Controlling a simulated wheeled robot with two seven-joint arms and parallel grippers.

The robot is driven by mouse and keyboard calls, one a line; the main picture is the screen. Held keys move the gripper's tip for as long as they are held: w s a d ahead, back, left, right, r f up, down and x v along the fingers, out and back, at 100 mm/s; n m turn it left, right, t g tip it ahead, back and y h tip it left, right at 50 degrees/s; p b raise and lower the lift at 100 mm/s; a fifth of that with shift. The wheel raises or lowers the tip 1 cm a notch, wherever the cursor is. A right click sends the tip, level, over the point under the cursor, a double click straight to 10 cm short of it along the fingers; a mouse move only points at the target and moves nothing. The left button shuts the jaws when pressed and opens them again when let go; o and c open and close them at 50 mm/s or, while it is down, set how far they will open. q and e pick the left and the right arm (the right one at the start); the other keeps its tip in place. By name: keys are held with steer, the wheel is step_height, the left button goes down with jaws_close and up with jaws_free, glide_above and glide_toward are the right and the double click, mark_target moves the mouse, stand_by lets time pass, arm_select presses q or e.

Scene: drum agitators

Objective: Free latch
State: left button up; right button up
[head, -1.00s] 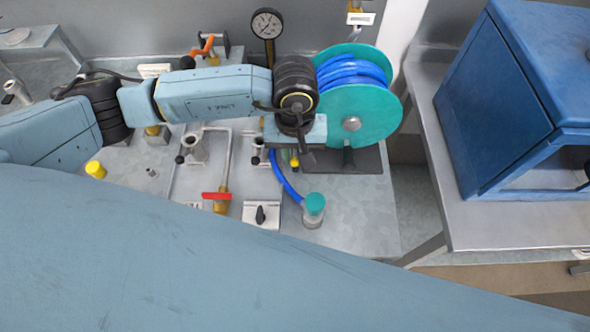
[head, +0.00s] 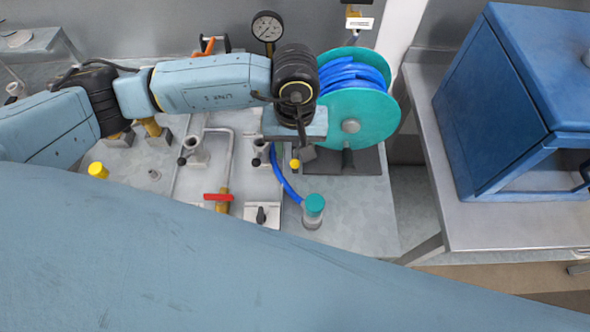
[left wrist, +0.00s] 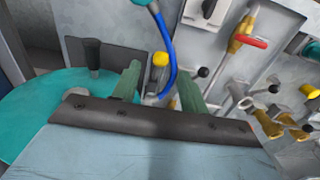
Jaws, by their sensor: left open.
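The teal reel (head: 385,112) wound with blue hose stands at the back, and its rim also shows in the left wrist view (left wrist: 30,120). A yellow-topped knob (head: 295,163) stands beside the reel's dark base; I cannot tell for sure that it is the latch. My left gripper (head: 305,150) hangs over it, in front of the reel. In the left wrist view, its two green fingers are open, with the yellow knob (left wrist: 160,59) showing between them. I cannot tell whether the fingers touch it. The knob's lower part is partly hidden. My right gripper is not in view.
A blue hose (head: 287,186) runs down to a teal-capped fitting (head: 314,205). A red-handled valve (head: 218,197) and a black-knobbed switch (head: 261,214) stand at the front. A pressure gauge (head: 267,26) stands behind my left arm. A blue cabinet (head: 500,110) occupies the right bench.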

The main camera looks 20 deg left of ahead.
arm_select(q)
steer(key=shift+r+p, duration=0.9)
steer(key=shift+r, duration=2.05)
